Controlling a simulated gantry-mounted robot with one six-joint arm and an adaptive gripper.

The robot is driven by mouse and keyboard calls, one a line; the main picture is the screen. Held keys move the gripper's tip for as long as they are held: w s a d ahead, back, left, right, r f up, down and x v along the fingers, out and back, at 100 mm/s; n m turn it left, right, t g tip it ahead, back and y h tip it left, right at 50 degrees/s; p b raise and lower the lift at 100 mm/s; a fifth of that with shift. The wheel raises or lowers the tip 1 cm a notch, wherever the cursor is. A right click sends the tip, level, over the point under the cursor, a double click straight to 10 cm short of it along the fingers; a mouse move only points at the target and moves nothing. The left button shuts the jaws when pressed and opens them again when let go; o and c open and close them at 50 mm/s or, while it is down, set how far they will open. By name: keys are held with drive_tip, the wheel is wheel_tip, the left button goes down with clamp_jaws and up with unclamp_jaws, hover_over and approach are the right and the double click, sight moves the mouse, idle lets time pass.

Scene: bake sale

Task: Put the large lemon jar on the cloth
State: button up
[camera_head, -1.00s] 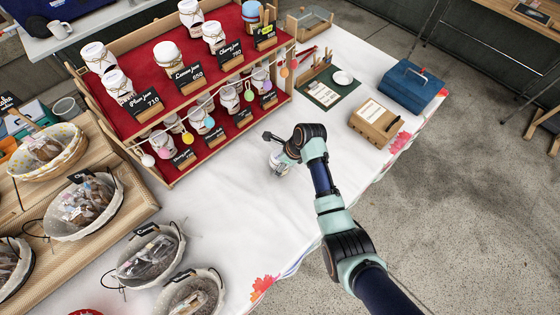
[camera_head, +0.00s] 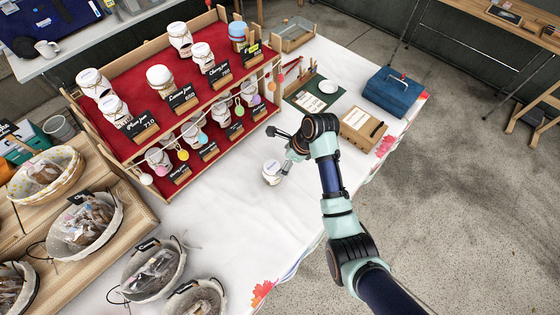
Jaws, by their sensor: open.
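A white-lidded jar (camera_head: 271,173) stands upright on the white cloth (camera_head: 225,215), in front of the red display rack. Its label is too small to read, so I cannot tell its flavour. My gripper (camera_head: 280,151) is open just above and to the right of this jar, with its fingers spread. The lower finger is close to the jar's right side; I cannot tell whether it touches. Another white-lidded jar (camera_head: 160,77) stands on the rack's upper shelf behind the "Lemon jam" sign (camera_head: 182,98).
The stepped red rack (camera_head: 125,150) with several jars and hanging tags stands behind and left. Baskets (camera_head: 150,270) line the left front. A wooden box (camera_head: 362,128), green mat (camera_head: 300,99) and blue toolbox (camera_head: 392,92) stand to the right. The cloth's middle is clear.

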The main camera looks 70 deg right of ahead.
idle(0.4)
drive_tip(key=w+a+r+n+t+h, duration=0.1)
drive_tip(key=w+a+r+n+t, duration=0.1)
drive_tip(key=w+a+r+n, duration=0.5)
drive_tip(key=w+a+r+n+t+h, duration=0.1)
drive_tip(key=w+a+r+n, duration=0.1)
drive_tip(key=w+a+n, duration=0.8)
drive_tip(key=s+a+r+n+t, duration=0.1)
drive_tip(key=a+r+n, duration=0.3)
drive_tip(key=a+n, duration=0.2)
drive_tip(key=s+a+r+n+t+y, duration=0.1)
drive_tip(key=a+r+n, duration=0.4)
drive_tip(key=a, duration=0.5)
drive_tip(key=s+a+r+n+t+y, duration=0.1)
drive_tip(key=s+a+r+n+t, duration=0.1)
drive_tip(key=a+n, duration=0.5)
wheel_tip(320, 180, up, 2)
drive_tip(key=shift+s+a+r+n+t, duration=0.25)
drive_tip(key=shift+a+n+t, duration=0.15)
drive_tip(key=shift+a+t, duration=0.35)
